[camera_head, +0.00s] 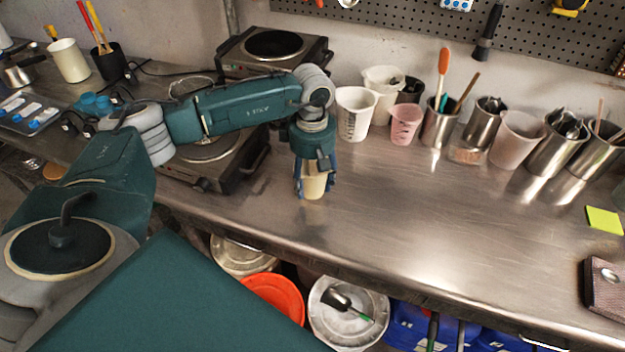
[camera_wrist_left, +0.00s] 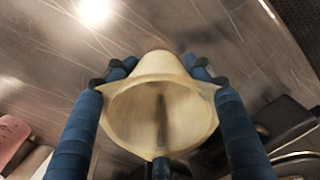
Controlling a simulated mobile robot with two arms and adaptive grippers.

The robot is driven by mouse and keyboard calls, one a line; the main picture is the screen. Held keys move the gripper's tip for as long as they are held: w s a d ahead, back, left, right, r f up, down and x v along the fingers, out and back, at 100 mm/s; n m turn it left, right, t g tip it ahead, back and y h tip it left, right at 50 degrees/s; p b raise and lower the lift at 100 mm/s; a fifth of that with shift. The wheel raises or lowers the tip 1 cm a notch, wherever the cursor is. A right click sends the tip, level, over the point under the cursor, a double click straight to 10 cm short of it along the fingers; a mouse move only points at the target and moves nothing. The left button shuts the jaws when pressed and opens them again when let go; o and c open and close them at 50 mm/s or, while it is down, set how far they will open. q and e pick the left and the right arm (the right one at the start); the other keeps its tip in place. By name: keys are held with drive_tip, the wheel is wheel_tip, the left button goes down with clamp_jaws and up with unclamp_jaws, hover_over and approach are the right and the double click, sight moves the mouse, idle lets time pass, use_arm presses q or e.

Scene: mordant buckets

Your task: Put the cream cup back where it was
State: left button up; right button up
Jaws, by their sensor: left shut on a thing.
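The cream cup (camera_head: 313,187) is at the middle of the metal bench, close to the hot plates. My left gripper (camera_head: 314,178) comes down over it from above and is shut on it. In the left wrist view the cup (camera_wrist_left: 160,112) shows its open mouth between the blue fingers of the gripper (camera_wrist_left: 160,80), which press on both its sides. The cup's base is at or just above the bench top; I cannot tell if it touches. My right gripper is not in view.
Two hot plates (camera_head: 273,62) stand left of the cup. White buckets (camera_head: 355,112), a pink cup (camera_head: 404,123) and several metal tool pots (camera_head: 439,126) line the back. A yellow-green note (camera_head: 604,221) lies at right. The bench (camera_head: 420,230) right of the cup is clear.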

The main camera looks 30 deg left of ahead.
use_arm(q)
drive_tip(key=shift+f, duration=0.55)
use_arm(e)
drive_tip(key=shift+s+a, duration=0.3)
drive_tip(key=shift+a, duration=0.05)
use_arm(q)
drive_tip(key=o, duration=0.9)
drive_tip(key=shift+f, duration=0.15)
drive_tip(key=o, duration=0.5)
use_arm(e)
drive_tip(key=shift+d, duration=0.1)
